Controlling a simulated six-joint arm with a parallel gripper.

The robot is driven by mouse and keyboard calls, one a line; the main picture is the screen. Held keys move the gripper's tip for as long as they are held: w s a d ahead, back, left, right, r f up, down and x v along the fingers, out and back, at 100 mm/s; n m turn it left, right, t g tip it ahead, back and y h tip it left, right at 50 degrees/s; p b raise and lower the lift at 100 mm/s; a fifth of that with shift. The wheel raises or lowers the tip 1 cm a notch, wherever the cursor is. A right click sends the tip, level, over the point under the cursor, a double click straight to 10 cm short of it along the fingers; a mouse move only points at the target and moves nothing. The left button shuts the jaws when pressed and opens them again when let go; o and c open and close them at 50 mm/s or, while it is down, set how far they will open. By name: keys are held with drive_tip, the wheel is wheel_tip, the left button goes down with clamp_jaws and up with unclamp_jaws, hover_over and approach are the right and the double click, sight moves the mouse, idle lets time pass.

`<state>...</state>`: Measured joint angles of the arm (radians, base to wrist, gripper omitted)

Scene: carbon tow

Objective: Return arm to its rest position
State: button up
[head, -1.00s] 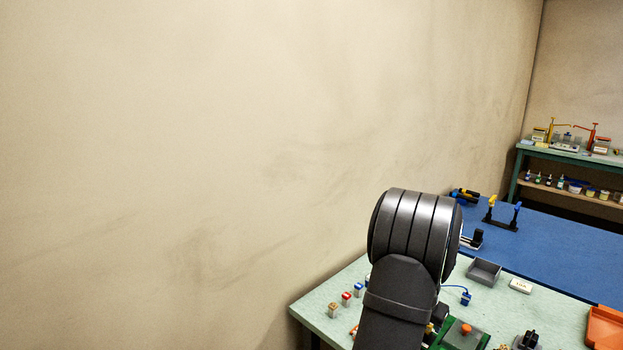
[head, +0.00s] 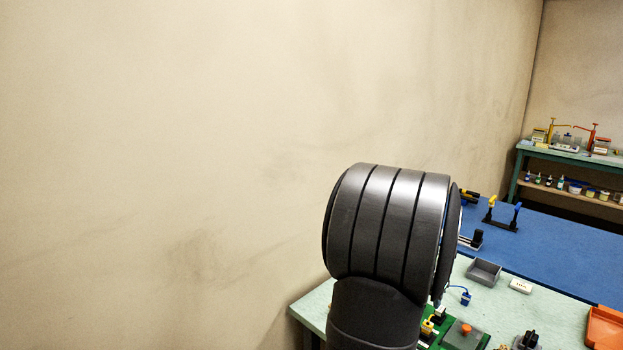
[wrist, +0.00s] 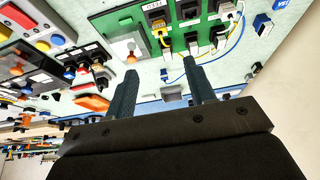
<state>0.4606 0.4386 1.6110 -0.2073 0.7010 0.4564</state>
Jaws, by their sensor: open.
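My gripper (wrist: 158,88) shows in the wrist view as two dark fingers set well apart, with nothing between them. It is open and empty, and the bench with the green board (wrist: 180,22) shows beyond the fingertips. In the head view my dark grey arm link stands large at the lower middle and hides part of the bench. The gripper itself is hidden in the head view.
The pale green bench (head: 556,318) holds the green board (head: 452,338), a grey tray (head: 484,271), a white box (head: 520,286) and an orange tray (head: 606,328). A blue mat (head: 570,255) lies behind. A wall bounds the left. A shelf bench (head: 570,153) stands at the back right.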

drive_tip(key=x, duration=1.6)
drive_tip(key=shift+d+f, duration=0.1)
drive_tip(key=shift+f, duration=0.15)
wheel_tip(320, 180, up, 6)
drive_tip(key=shift+f, duration=0.2)
drive_tip(key=shift+r, duration=0.4)
